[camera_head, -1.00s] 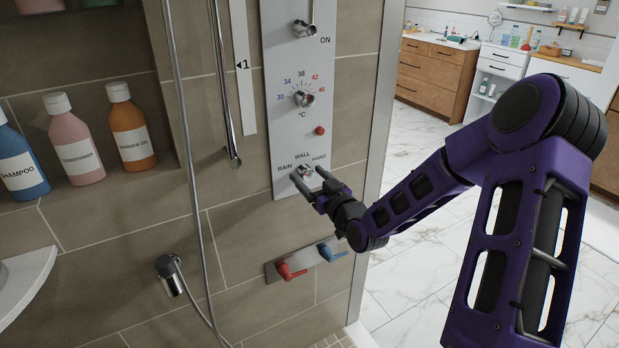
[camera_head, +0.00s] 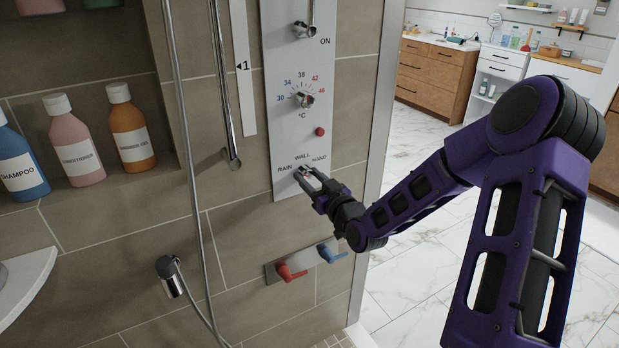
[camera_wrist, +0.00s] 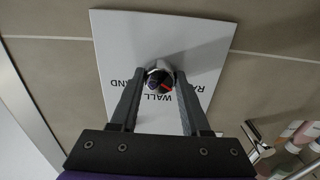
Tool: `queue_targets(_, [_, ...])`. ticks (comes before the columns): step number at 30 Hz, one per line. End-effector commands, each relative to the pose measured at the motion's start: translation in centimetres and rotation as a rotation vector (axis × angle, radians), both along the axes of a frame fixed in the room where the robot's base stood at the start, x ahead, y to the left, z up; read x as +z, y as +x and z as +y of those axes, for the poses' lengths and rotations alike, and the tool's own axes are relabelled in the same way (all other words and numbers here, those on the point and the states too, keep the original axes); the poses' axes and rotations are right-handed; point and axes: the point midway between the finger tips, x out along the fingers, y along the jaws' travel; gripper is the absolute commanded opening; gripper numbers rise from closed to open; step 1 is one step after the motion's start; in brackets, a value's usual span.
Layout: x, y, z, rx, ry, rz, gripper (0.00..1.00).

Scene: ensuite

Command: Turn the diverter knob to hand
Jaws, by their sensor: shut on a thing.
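The diverter knob (camera_head: 306,170) is a small chrome knob low on the white shower panel (camera_head: 287,120). The labels RAIN, WALL and HAND stand around it. In the wrist view the knob (camera_wrist: 158,72) sits between my fingertips, with the labels upside down. A small red mark shows on its face, seemingly towards the WALL–RAIN side, but its exact setting is hard to read. My gripper (camera_head: 310,181) is shut on the knob, one finger on each side, and also shows in the wrist view (camera_wrist: 158,80). The fingers hide part of the knob in the head view.
A temperature knob (camera_head: 302,97) and a red button (camera_head: 320,132) are higher on the panel. Red (camera_head: 290,272) and blue (camera_head: 332,254) levers stick out below. A hose (camera_head: 190,190) hangs to the left, beside a niche with bottles (camera_head: 75,145). The tiled wall is close.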

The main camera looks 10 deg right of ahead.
Motion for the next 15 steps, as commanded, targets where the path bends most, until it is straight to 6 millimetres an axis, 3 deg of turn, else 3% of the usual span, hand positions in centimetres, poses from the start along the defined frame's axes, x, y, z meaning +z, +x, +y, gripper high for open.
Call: queue_targets(15, [0.06,-0.03,-0.03,-0.001,0.300,0.099,0.00])
